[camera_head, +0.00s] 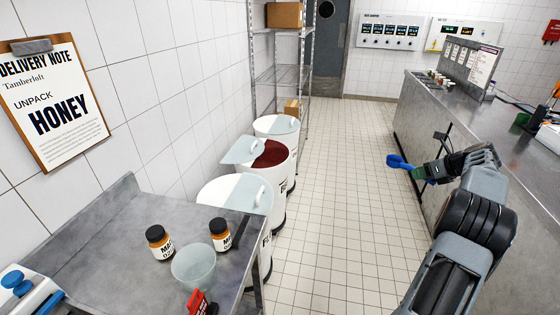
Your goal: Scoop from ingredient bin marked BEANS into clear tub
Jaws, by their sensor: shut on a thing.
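My gripper (426,172) is at right, beside the steel counter, shut on a blue scoop (397,161). The scoop points left, well away from the bins, and its inside is too small to read. Three white bins stand in a row along the left wall. The middle bin (290,188) has its lid (242,151) slid aside, showing dark red contents that look like beans. Bin labels are turned away and only partly visible, so I cannot read BEANS. A clear tub (193,267) stands on the near steel table (120,222); it looks empty.
Two dark-lidded jars (160,243) (220,234) and a red sign (200,302) are close to the tub. The near bin (233,193) and far bin (277,126) have pale lids. A wire rack (280,74) stands behind. The tiled aisle (345,190) is clear.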

